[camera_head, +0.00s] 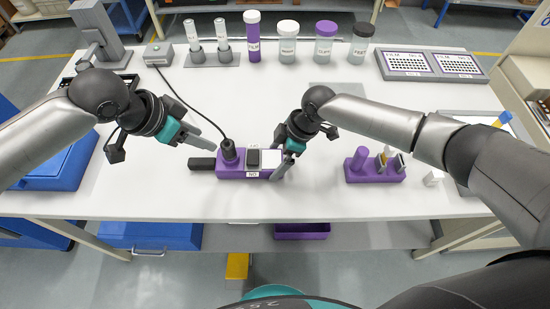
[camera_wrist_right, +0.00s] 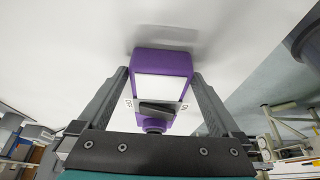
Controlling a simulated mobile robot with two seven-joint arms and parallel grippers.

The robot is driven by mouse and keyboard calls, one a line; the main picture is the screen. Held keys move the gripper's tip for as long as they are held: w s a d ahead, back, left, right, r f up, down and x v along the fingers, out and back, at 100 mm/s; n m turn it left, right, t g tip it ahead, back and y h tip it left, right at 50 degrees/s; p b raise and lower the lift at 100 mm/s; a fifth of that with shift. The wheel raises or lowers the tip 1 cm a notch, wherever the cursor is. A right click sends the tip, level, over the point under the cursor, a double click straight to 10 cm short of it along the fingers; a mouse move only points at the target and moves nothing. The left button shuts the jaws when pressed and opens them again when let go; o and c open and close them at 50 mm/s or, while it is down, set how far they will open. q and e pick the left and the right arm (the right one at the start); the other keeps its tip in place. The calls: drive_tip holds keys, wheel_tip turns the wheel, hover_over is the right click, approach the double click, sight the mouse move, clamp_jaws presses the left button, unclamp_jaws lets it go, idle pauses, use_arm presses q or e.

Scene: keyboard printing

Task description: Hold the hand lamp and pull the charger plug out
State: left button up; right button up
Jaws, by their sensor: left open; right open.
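The hand lamp (camera_head: 229,172) lies on the table, a purple body with a white panel, a small dark switch and a black end at the left. The black charger plug (camera_head: 229,151) stands upright on its top, with a black cable running to a small box. My right gripper (camera_head: 279,163) is open at the lamp's right end. In the right wrist view its fingers lie on either side of the lamp (camera_wrist_right: 160,63), with gaps visible. My left gripper (camera_head: 219,141) is open and empty, just up-left of the plug, apart from it.
The grey charger box (camera_head: 158,54) sits at the back left. Several jars (camera_head: 287,40) stand along the back. A purple stand (camera_head: 374,174) with small items is to the right. A blue bin (camera_head: 60,165) is at the left. The white table is clear in front of the lamp.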

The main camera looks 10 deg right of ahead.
drive_tip(key=shift+a+f, duration=0.2)
drive_tip(key=shift+f, duration=0.2)
